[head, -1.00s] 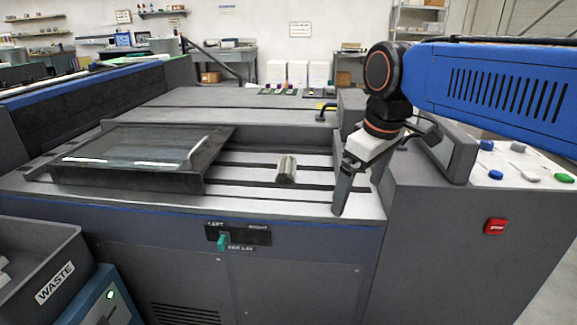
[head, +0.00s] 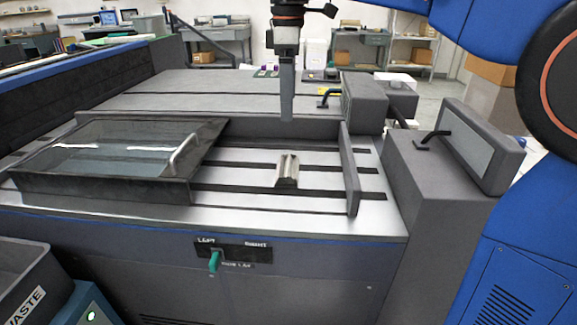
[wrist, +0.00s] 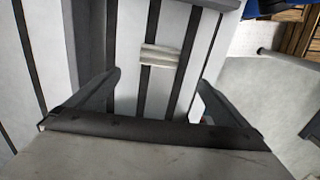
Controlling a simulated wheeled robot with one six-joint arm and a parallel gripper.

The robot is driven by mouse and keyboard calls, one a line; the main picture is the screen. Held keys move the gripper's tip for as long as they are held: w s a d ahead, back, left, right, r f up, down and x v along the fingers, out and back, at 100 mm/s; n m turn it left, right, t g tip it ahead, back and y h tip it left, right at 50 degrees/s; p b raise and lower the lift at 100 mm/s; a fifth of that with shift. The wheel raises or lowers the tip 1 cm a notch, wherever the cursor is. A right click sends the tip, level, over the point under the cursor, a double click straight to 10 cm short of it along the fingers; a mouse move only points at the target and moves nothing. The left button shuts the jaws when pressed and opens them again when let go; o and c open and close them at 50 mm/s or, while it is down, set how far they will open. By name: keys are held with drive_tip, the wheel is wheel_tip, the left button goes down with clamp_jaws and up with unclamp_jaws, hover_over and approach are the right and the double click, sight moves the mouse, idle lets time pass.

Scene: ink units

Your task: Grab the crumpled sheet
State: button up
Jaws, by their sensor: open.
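The crumpled sheet (head: 287,171) is a small pale, folded-looking piece lying on the slotted metal bed (head: 240,207), right of the glass-topped cover. In the wrist view the sheet (wrist: 160,55) lies across a dark slot, ahead of the fingers and between their lines. My gripper (head: 287,118) points down above the bed, higher than the sheet and apart from it. In the head view its fingers overlap edge-on. In the wrist view my gripper (wrist: 160,78) is open and empty, with one finger on each side.
The glass-topped cover (head: 120,150) with a handle stands left of the sheet. An upright dark plate (head: 349,170) stands to its right, and a raised rail runs behind. A waste bin (head: 30,270) is at lower left. A teal lever (head: 214,260) sits on the front panel.

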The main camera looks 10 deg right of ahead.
hover_over(287, 164)
drive_tip(key=f, duration=1)
drive_tip(key=shift+d+f, duration=0.2)
drive_tip(key=shift+f, duration=0.2)
drive_tip(key=shift+a+f, duration=0.15)
drive_tip(key=shift+f, duration=2.9)
drive_tip(key=shift+c, duration=0.3)
drive_tip(key=c, duration=0.9)
